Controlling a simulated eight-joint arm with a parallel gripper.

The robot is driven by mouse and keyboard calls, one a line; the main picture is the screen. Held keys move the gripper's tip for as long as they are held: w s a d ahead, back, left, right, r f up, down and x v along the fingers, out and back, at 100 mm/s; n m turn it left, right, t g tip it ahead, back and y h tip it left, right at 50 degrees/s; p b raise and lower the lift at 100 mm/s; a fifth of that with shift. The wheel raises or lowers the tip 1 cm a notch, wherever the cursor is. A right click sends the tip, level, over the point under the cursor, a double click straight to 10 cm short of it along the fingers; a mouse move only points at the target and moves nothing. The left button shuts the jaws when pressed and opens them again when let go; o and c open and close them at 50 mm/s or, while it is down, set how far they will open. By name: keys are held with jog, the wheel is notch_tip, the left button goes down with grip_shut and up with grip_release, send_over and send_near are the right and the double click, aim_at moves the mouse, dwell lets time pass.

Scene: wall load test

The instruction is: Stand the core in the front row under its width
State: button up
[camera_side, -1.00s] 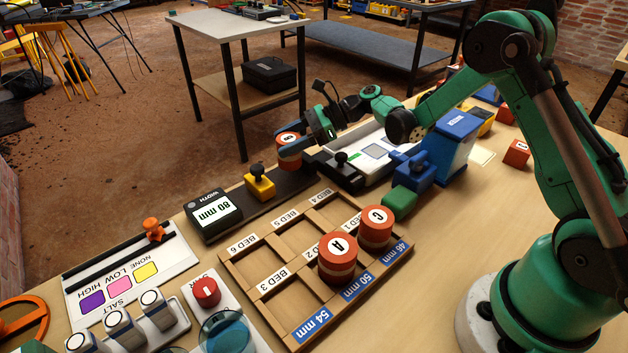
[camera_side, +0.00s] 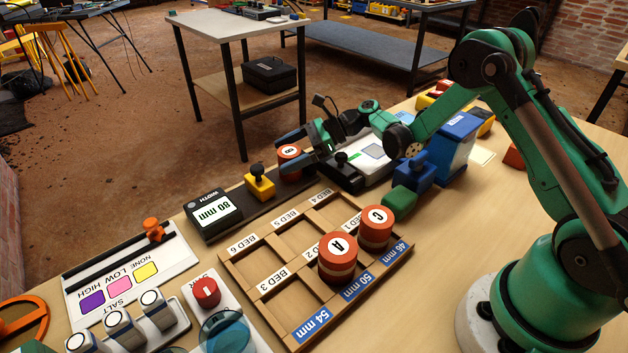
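An orange-red core (camera_side: 290,165) with a white lettered top stands upright on the dark bed of the width gauge (camera_side: 207,215), whose display reads 80 mm. Its letter is hard to read. My gripper (camera_side: 293,148) is at the core, its fingers apart, one behind the core and one on its near right side; I see no clear grip. In the wooden rack (camera_side: 268,318), core A (camera_side: 338,250) stands in the front row by the 50 mm label and core G (camera_side: 376,222) by the 46 mm label. The front cell by the 54 mm label (camera_side: 312,325) is empty.
A yellow block with a black knob (camera_side: 259,183) sits on the gauge left of the core. A black-knobbed device (camera_side: 343,170), a white scale-like unit and a blue machine (camera_side: 452,150) stand to the right. The rack's back cells are empty.

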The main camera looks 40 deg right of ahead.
aim_at(293, 150)
jog(key=v, duration=0.5)
jog(key=shift+s+d+r, duration=0.1)
jog(key=shift+s+r, duration=0.05)
jog(key=shift+r, duration=0.05)
jog(key=s+a+r+n+h, duration=0.1)
jog(key=s+r+n+h, duration=0.2)
jog(key=n, duration=0.8)
jog(key=s+a+r+n+h, duration=0.2)
jog(key=s+r+n+h, duration=0.2)
jog(key=s+n+h, duration=0.4)
jog(key=s+n, duration=0.3)
jog(key=s, duration=0.1)
jog(key=shift+r+t, duration=0.25)
jog(key=shift+t, duration=0.05)
jog(key=shift+o, duration=0.5)
jog(key=shift+s+d+f+n+h, duration=0.1)
jog(key=shift+s+d+n+h, duration=0.25)
jog(key=shift+n, duration=0.45)
jog(key=shift+a, duration=0.1)
